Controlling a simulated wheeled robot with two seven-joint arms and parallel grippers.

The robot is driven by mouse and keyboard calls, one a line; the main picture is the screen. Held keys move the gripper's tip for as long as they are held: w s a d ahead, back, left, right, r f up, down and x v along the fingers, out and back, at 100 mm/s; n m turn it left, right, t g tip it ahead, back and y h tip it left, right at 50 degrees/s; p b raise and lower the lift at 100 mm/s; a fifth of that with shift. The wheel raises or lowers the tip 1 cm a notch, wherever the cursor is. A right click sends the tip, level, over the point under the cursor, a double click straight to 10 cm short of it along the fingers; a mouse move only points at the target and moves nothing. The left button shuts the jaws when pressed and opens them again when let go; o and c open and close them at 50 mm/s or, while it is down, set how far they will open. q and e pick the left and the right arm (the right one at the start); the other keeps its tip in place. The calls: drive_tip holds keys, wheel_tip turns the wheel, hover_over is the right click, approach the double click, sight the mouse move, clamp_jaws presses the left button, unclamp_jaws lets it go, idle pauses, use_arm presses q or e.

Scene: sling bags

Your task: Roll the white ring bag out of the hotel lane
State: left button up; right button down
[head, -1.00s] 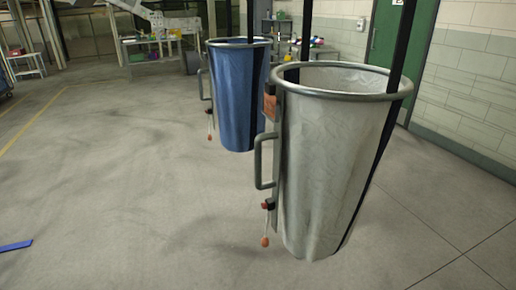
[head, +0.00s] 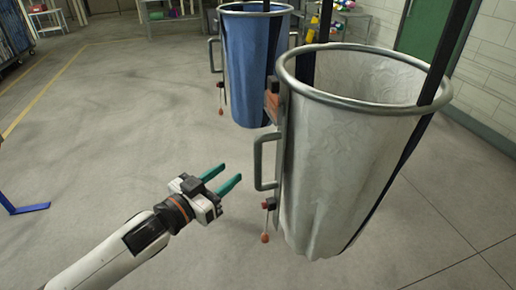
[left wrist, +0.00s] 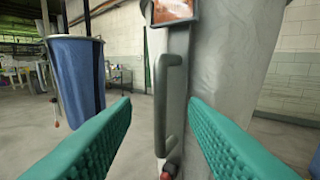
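The white ring bag (head: 345,160) hangs by dark straps from a metal ring, at the right in the head view. A grey-green handle (head: 264,161) sticks out from its left side. The handle also shows in the left wrist view (left wrist: 167,105), between and beyond the fingertips. My left gripper (head: 229,176), with teal fingers, is open and empty, to the left of the handle and apart from it. In the left wrist view its fingers (left wrist: 160,110) stand either side of the handle.
A blue ring bag (head: 250,70) hangs behind and left of the white one; it also shows in the left wrist view (left wrist: 76,75). A red-tipped pull (head: 265,237) dangles below the handle. Open floor (head: 120,140) lies to the left. A green door (head: 415,28) stands behind.

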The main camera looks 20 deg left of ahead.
sight(255, 153)
use_arm(q)
drive_tip(key=p+x, duration=0.2)
drive_tip(key=x, duration=0.8)
drive_tip(key=shift+w+r, duration=0.15)
drive_tip(key=shift+r, duration=0.05)
drive_tip(key=shift+x, duration=0.75)
drive_tip(key=shift+f, duration=0.1)
drive_tip(key=shift+c, duration=0.3)
clamp_jaws()
